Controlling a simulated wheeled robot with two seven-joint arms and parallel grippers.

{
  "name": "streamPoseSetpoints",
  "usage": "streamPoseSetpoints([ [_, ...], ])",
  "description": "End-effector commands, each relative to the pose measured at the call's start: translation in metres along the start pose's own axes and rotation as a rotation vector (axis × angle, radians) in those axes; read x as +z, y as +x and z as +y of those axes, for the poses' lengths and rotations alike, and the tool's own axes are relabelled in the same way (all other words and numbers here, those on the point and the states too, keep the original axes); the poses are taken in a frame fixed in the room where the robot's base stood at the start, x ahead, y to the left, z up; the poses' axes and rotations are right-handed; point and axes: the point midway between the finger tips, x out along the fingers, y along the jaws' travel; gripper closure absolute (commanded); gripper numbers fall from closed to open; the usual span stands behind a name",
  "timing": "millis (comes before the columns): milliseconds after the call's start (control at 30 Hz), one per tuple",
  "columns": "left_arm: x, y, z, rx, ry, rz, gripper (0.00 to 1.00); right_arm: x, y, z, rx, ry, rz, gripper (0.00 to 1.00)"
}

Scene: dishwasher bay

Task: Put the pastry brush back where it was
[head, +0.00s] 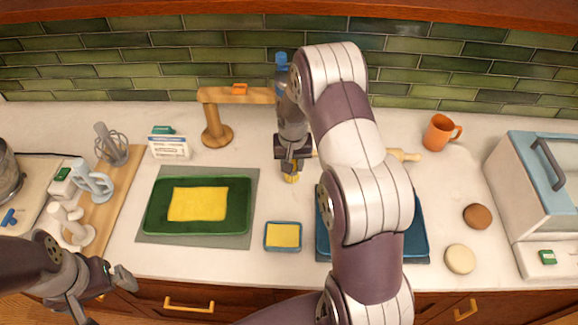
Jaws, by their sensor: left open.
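My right gripper (291,166) points down over the counter behind the small dish. A small yellow piece (291,178), perhaps the pastry brush's head, shows right at its fingertips. The rest of that piece is hidden, and I cannot tell whether the fingers are shut on it. A wooden stand (213,118) with a side arm and a small orange piece (240,88) on top stands to the left of this gripper. My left gripper (117,278) is open and empty at the counter's front edge, lower left.
A green tray (240,220) holds a yellow sheet; a small blue-rimmed dish (283,249) sits beside it. My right arm partly hides a blue tray (415,238) and a rolling pin (404,155). An orange mug (438,133), a whisk (112,147) and a white-blue appliance (540,200) stand around.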

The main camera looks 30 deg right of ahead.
Motion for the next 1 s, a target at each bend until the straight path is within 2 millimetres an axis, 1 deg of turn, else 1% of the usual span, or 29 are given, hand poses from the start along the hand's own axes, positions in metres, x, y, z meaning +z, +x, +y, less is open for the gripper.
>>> streamPoseSetpoints([
  [33, -0.001, -0.005, 0.0, 0.0, 0.0, 0.0, 0.0, -0.006, 0.003, -0.003, 0.0, -0.001, -0.001, 1.0],
  [167, -0.001, -0.007, 0.0, 0.0, 0.0, 0.0, 0.0, -0.016, 0.011, -0.007, 0.0, -0.001, 0.0, 1.0],
  [233, -0.001, -0.013, 0.0, 0.0, 0.0, 0.0, 0.0, -0.016, 0.018, -0.008, 0.001, 0.0, -0.003, 1.0],
  [300, -0.002, -0.02, 0.0, 0.0, 0.0, 0.0, 0.0, -0.014, 0.031, -0.008, 0.001, 0.0, -0.005, 1.0],
  [433, -0.003, -0.026, 0.0, 0.0, 0.0, 0.0, 0.0, -0.013, 0.05, -0.008, 0.0, 0.001, -0.002, 1.0],
  [800, -0.002, -0.019, 0.0, 0.0, 0.0, 0.0, 0.0, -0.012, 0.059, -0.008, 0.0, 0.001, 0.0, 1.0],
  [833, -0.002, -0.02, 0.0, 0.0, 0.0, 0.0, 0.0, -0.012, 0.057, -0.008, 0.0, 0.001, 0.0, 0.58],
  [900, -0.002, -0.021, 0.0, 0.0, 0.0, 0.0, 0.0, -0.012, 0.057, -0.008, 0.0, 0.001, 0.0, 0.4],
  [1000, -0.002, -0.021, 0.0, 0.0, 0.0, 0.0, 0.0, -0.012, 0.057, -0.008, 0.0, 0.001, 0.0, 0.4],
])
